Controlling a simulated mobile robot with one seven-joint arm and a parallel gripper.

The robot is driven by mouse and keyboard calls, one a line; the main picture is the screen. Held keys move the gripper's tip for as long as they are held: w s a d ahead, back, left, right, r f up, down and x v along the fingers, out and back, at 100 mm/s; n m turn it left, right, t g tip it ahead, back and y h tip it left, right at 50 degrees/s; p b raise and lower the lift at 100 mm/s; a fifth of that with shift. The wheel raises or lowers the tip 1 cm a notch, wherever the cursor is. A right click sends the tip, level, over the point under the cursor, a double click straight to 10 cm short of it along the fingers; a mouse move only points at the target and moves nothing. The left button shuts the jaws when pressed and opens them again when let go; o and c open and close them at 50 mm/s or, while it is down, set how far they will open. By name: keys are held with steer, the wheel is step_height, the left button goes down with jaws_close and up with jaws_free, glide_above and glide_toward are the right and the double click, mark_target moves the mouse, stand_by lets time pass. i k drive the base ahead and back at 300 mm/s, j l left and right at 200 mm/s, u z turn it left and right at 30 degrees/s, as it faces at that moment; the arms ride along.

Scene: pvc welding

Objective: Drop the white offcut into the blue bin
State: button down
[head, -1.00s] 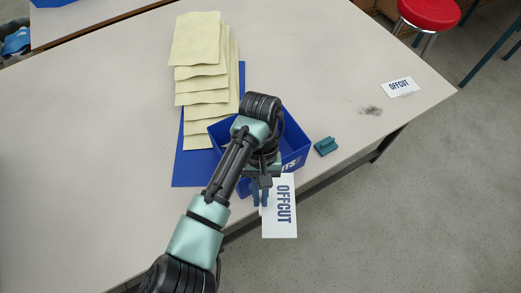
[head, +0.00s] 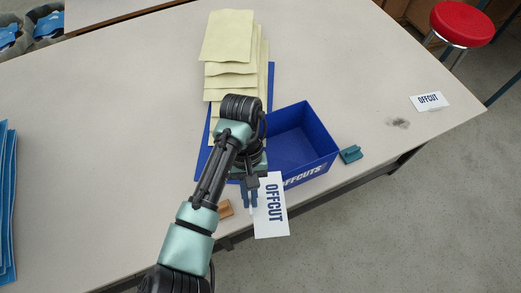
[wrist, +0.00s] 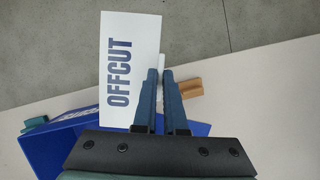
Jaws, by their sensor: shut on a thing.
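My gripper (head: 249,203) is shut on a white offcut (head: 271,218) lettered OFFCUT. The offcut is held off the near edge of the table, in front of the bin. In the wrist view the gripper (wrist: 161,75) has the offcut (wrist: 130,75) at its fingertips, with the sheet standing out to the left. The blue bin (head: 329,160), lettered OFFCUTS, stands on the table near its front edge, open at the top and empty where I can see inside. My gripper is left of and nearer than the bin. Its left part is behind my arm.
A second white piece lettered OFFCUT (head: 429,100) lies at the right of the table (head: 110,150). A teal block (head: 351,154) sits right of the bin and a brown block (head: 226,208) left of my gripper. Yellow sheets (head: 228,38) lie behind. A red stool (head: 462,22) stands beyond.

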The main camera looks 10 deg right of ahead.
mark_target(288, 163)
steer(key=i+l+u, duration=0.15)
steer(key=l+u, duration=0.25)
steer(key=i+l+u, duration=0.1)
steer(key=l+u, duration=0.7)
steer(key=l, duration=1)
